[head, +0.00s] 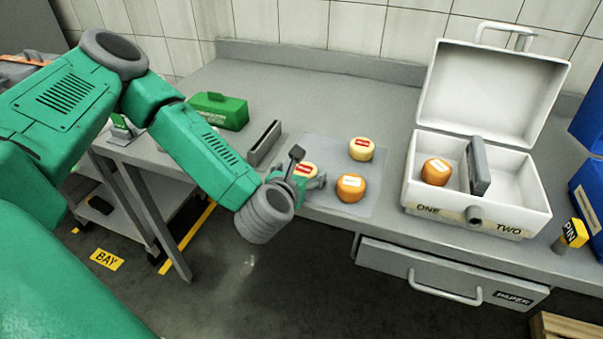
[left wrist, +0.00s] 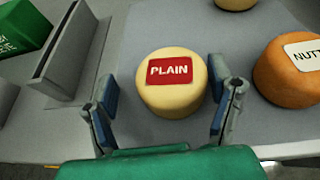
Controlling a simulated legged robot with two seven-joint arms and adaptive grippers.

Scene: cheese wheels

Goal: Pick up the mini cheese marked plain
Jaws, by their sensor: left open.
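The mini cheese marked plain (left wrist: 171,92) is a pale yellow wheel with a red label. It sits on a grey mat (head: 318,150) on the bench, and it also shows in the head view (head: 306,171), partly hidden by my gripper. My left gripper (left wrist: 163,110) is open, with one finger on each side of the plain cheese's near part. I cannot tell whether the fingers touch it. In the head view my left gripper (head: 297,181) is at the mat's left front. My right gripper is not in view.
An orange cheese (head: 351,188), labelled "NUTT..." in the wrist view, and another pale cheese with a red label (head: 361,149) stand on the mat. An open white case (head: 481,209) holds an orange cheese (head: 436,172). A grey slotted holder (head: 264,143) and green box (head: 219,110) stand left.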

